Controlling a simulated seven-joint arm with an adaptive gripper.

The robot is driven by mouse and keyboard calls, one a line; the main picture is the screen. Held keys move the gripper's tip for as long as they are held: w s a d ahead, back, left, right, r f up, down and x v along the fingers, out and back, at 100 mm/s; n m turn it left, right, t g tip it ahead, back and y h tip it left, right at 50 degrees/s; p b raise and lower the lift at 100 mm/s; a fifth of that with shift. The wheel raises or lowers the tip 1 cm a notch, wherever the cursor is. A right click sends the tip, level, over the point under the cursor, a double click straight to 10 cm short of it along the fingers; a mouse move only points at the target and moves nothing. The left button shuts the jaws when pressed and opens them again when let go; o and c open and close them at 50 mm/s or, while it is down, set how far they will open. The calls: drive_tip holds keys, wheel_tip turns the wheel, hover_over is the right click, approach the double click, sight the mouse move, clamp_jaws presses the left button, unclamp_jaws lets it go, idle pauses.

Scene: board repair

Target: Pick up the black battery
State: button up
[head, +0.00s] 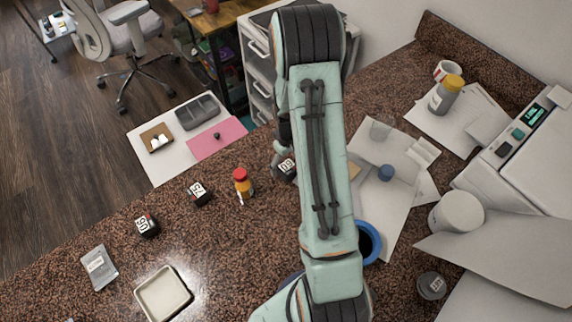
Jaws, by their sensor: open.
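Three small black blocks with white number labels lie on the brown speckled counter (230,255); they may be batteries, but I cannot tell which is the black battery. One block (147,224) is at the left, and a second block (199,193) is right of it. The third block (287,169) is beside my arm and partly hidden. My gripper (279,160) shows only in part at the left edge of my arm, close to the third block. It is open; I cannot tell whether it touches that block.
A red-capped bottle (242,184) stands between the second and third blocks. A pale tray (163,294) and a grey packet (99,267) lie at front left. Papers (380,215), a blue-rimmed container (369,242) and a white machine (525,150) crowd the right.

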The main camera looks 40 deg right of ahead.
drive_tip(key=shift+f, duration=1.1)
drive_tip(key=c, duration=1.3)
drive_tip(key=shift+r, duration=0.15)
